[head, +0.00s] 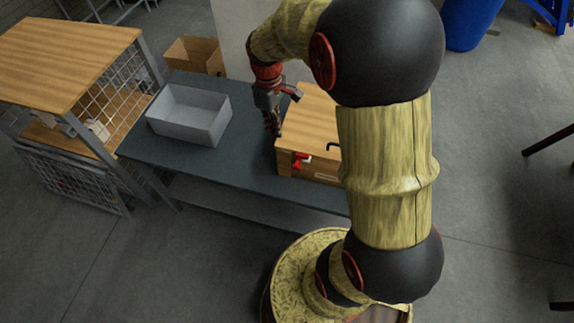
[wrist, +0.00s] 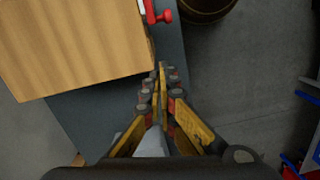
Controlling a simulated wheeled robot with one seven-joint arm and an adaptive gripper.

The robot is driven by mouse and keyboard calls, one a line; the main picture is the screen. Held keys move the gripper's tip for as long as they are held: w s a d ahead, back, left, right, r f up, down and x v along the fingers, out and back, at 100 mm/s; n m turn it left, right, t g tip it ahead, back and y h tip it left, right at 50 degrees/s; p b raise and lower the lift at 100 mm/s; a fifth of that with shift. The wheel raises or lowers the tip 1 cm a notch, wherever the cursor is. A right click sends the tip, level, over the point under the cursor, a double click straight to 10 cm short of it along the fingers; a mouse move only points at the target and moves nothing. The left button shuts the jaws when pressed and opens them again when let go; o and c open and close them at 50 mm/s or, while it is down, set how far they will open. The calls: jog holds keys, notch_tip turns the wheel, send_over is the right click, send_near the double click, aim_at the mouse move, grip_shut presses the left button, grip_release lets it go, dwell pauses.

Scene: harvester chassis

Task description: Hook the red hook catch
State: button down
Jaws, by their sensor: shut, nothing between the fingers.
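The red hook catch (head: 301,160) is on the front face of a wooden box (head: 308,120), near its left end. It also shows at the top edge of the wrist view (wrist: 158,13), partly cut off by the frame. My gripper (head: 273,131) points down beside the left end of the box, apart from the catch. Its fingers are shut and empty in the wrist view (wrist: 163,70), close to the box's edge. A small dark hook-shaped part (head: 333,146) shows at the box's front right, partly hidden by my arm.
The box stands on a dark table (head: 240,172). A grey open bin (head: 188,133) is to the left on the table. A wood-topped wire cage (head: 65,60) is farther left. A blue barrel (head: 468,22) stands at the back right. Table space between bin and box is clear.

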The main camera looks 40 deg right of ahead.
jog(key=s+f+b, duration=0.4)
jog(key=f+b, duration=0.1)
jog(key=f, duration=0.5)
jog(key=shift+s+d, duration=0.3)
jog(key=shift+s, duration=0.05)
jog(key=shift+s, duration=0.1)
jog(key=shift+s+d+f+p, duration=0.1)
jog(key=shift+s+d+p, duration=0.35)
jog(key=shift+p, duration=0.3)
jog(key=shift+s+a+f, duration=0.1)
jog(key=shift+s+a, duration=0.05)
jog(key=shift+a+f, duration=0.1)
